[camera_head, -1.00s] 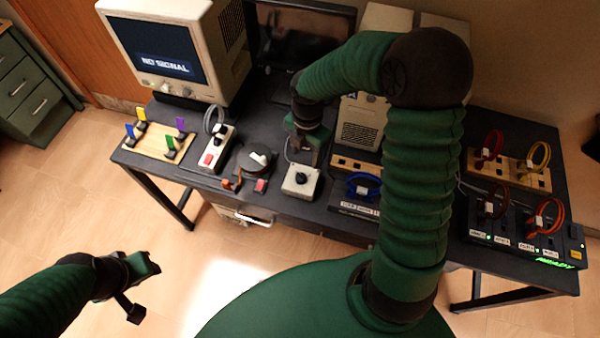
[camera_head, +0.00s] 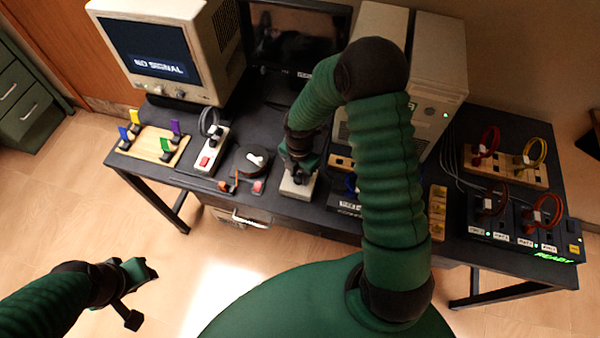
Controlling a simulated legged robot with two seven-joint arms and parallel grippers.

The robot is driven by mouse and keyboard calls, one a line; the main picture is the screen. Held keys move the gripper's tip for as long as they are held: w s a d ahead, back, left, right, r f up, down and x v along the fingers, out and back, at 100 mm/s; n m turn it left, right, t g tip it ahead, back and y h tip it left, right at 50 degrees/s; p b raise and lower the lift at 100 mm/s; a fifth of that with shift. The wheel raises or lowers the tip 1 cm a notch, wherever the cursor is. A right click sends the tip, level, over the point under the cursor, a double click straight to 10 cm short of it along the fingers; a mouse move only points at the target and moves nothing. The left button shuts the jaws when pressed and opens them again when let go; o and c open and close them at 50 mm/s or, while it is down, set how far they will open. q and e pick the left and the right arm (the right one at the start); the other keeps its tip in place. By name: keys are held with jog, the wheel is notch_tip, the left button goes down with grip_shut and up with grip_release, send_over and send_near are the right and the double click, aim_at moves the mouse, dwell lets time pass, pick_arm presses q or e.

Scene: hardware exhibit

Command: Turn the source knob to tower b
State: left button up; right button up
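A small white box (camera_head: 291,190) stands near the front edge of the desk. In the earlier frame a round black knob sits on its top; now my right gripper (camera_head: 298,177) covers it. The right gripper points down with its fingertips at the top of the box. I cannot tell whether they are closed on the knob. Two beige computer towers (camera_head: 440,75) stand at the back, partly behind my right arm. No label naming tower b is readable. My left gripper (camera_head: 146,272) hangs empty over the floor at lower left, away from the desk; its finger gap is unclear.
A monitor (camera_head: 155,55) reading "NO SIGNAL" stands at left. Boards with cable loops (camera_head: 508,168) and a black port unit (camera_head: 520,235) are at right.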

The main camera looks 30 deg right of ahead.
jog(key=shift+a+r, duration=0.1)
jog(key=shift+a, duration=0.25)
grip_shut()
pick_arm(q)
jog(key=shift+a, duration=0.25)
pick_arm(e)
jog(key=shift+d, duration=0.15)
pick_arm(q)
jog(key=shift+r, duration=0.15)
pick_arm(e)
jog(key=shift+m, duration=0.4)
jog(key=m+p, duration=0.1)
jog(key=m, duration=0.1)
jog(key=shift+r+m, duration=0.1)
jog(key=shift+m, duration=0.3)
jog(key=m+p, duration=0.1)
jog(key=m, duration=0.2)
jog(key=shift+m, duration=0.3)
jog(key=m+p, duration=0.1)
jog(key=m, duration=0.4)
pick_arm(q)
jog(key=v, duration=0.3)
jog(key=shift+w, duration=0.3)
pick_arm(e)
jog(key=m, duration=0.5)
jog(key=shift+m, duration=0.4)
